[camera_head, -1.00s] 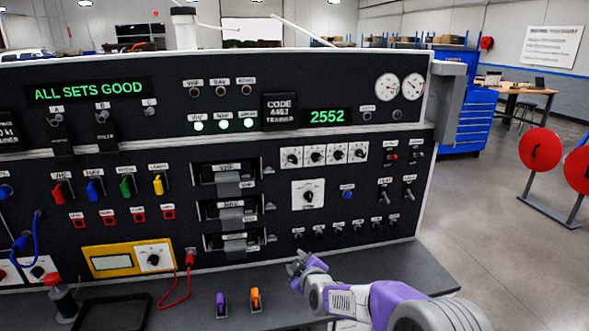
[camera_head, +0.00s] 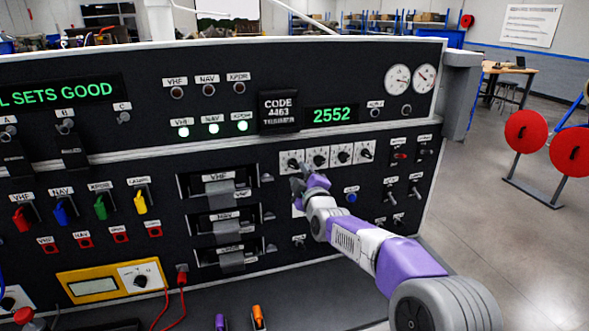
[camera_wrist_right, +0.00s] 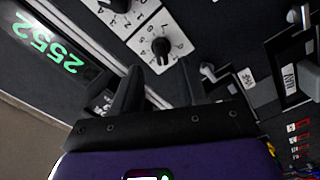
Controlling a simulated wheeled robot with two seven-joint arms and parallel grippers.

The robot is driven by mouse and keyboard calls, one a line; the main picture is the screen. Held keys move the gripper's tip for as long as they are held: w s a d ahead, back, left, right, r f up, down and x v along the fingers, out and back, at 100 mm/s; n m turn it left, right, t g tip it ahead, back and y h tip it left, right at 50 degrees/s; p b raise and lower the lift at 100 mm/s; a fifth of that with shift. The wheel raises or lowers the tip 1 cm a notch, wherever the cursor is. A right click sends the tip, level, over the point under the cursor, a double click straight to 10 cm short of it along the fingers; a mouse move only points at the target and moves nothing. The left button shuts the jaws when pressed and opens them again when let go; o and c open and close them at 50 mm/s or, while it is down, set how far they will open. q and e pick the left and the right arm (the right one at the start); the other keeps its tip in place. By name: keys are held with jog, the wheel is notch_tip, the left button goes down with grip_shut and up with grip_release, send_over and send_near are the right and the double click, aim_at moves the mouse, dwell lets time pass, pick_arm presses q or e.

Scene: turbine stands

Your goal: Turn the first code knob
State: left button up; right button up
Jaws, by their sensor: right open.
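The first code knob (camera_head: 296,164) is the leftmost of a row of black knobs on white dial plates, below the green 2552 display (camera_head: 331,115). My right gripper (camera_head: 308,172) is in front of the panel at the lower edge of this row and partly covers the first plates. In the right wrist view my right gripper (camera_wrist_right: 160,80) is open and empty, and the first code knob (camera_wrist_right: 161,46) lies ahead, roughly in line with the gap between the fingers. I see no contact with it. The left gripper is not in view.
A neighbouring code knob (camera_wrist_right: 118,5) is close to the first one. A larger dial plate (camera_head: 298,210) is below, mostly behind my right arm. Toggle switches (camera_head: 391,198) and a blue button (camera_head: 351,197) are to the right. Slotted modules (camera_head: 219,190) stand out on the left.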

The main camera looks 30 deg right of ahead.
aim_at(294, 167)
jog(key=shift+x, duration=2.2)
jog(key=shift+a+f, duration=0.1)
grip_shut()
